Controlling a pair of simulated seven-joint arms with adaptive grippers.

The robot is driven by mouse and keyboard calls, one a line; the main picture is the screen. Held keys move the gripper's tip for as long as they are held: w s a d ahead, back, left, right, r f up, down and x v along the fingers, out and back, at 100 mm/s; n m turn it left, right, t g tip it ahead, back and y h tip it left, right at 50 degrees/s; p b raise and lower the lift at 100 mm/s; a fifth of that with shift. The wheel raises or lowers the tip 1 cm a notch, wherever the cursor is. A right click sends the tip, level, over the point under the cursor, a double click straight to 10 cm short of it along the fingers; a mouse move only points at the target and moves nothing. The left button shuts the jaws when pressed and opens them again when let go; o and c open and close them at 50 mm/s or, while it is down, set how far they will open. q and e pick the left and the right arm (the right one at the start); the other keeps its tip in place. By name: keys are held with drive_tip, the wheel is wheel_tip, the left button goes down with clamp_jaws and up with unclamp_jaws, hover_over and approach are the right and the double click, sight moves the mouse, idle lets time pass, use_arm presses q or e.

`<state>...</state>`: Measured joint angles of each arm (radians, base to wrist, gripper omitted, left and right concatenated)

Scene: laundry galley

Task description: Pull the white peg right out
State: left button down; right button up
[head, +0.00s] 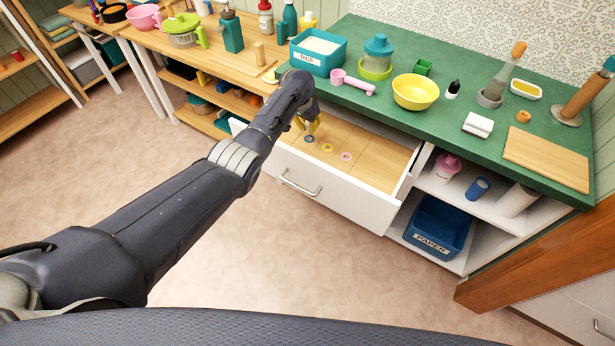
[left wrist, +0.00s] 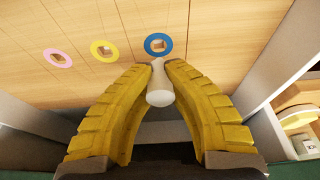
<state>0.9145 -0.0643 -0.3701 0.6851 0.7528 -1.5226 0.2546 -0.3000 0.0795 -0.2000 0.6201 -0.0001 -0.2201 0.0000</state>
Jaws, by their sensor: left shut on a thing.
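The white peg (left wrist: 159,97) is between the yellow fingers of my left gripper (left wrist: 158,68) in the left wrist view, which are shut on it. Its far end lies close to the blue ring (left wrist: 147,45) on the wooden drawer floor. The ring's square hole shows and looks empty; the gap between peg and floor is hard to judge. A yellow ring (left wrist: 94,47) and a pink ring (left wrist: 50,55) around square holes sit to the left. In the head view my left gripper (head: 313,124) is over the open drawer (head: 330,199), and the peg cannot be made out.
The green counter (head: 400,123) overhangs the drawer's back. It carries a teal rice bin (head: 318,65), a yellow bowl (head: 414,93) and a pink scoop (head: 352,83). Open shelves with a blue paper bin (head: 437,228) are to the right. The drawer's right part is clear.

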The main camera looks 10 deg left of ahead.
use_arm(q)
drive_tip(key=shift+r, duration=1.1)
